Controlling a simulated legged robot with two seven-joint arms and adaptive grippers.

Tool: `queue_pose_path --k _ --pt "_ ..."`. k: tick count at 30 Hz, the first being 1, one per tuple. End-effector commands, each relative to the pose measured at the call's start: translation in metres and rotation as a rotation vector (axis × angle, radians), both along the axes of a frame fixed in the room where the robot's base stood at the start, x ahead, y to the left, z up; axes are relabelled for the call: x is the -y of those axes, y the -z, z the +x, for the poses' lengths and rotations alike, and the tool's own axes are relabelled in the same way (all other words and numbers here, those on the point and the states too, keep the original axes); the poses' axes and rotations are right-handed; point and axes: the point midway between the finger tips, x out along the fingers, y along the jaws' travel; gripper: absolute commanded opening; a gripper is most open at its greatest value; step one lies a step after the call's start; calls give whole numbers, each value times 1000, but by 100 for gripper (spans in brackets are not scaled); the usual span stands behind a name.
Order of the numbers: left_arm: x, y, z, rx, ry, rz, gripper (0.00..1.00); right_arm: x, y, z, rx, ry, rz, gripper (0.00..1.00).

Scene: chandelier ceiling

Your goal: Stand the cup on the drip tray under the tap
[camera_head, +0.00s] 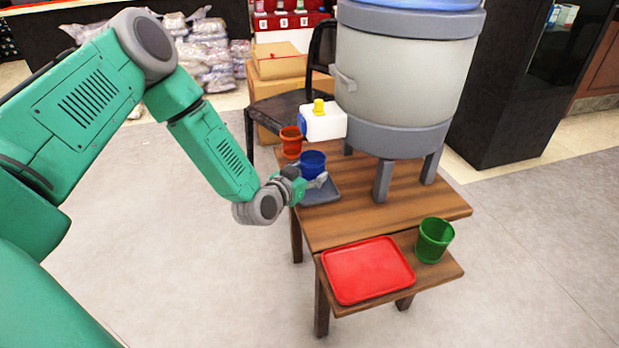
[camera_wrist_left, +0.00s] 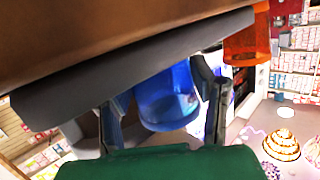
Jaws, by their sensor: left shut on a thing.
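The blue cup (camera_head: 313,160) is upright between the fingers of my left gripper (camera_head: 306,184), which is shut on it. The cup also shows between both fingers in the left wrist view (camera_wrist_left: 168,98). The grey drip tray (camera_head: 322,196) lies on the table directly below the cup; I cannot tell whether the cup's base touches it. The white tap (camera_head: 323,124), with a yellow knob and a blue end, sticks out from the big dispenser (camera_head: 400,80) above the cup. The tray's edge shows in the left wrist view (camera_wrist_left: 60,98). My right gripper is not in view.
A red-orange cup (camera_head: 291,143) stands just behind the blue cup, close to the tray. A red tray (camera_head: 367,270) and a green cup (camera_head: 435,240) are on the lower front shelf. Dispenser legs stand to the right of the drip tray. The wooden tabletop (camera_head: 345,228) in front is bare.

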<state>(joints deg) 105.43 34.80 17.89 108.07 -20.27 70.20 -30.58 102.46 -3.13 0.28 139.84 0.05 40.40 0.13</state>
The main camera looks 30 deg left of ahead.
Motion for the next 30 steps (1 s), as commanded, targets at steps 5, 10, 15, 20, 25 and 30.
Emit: queue_pose_path --k 5,10,15,20,25,30 --pt "0 0 -1 -4 2 0 17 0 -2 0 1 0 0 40" --pt "-1 2 -1 -4 1 -1 72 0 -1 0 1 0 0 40" --pt "-1 2 -1 -4 1 -1 72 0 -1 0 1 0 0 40" --pt "-1 0 -1 -3 1 -1 72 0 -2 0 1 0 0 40" --pt "0 -5 -17 -7 2 -1 72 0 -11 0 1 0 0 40" --pt "0 -15 -52 -8 2 -3 72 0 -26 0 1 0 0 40"
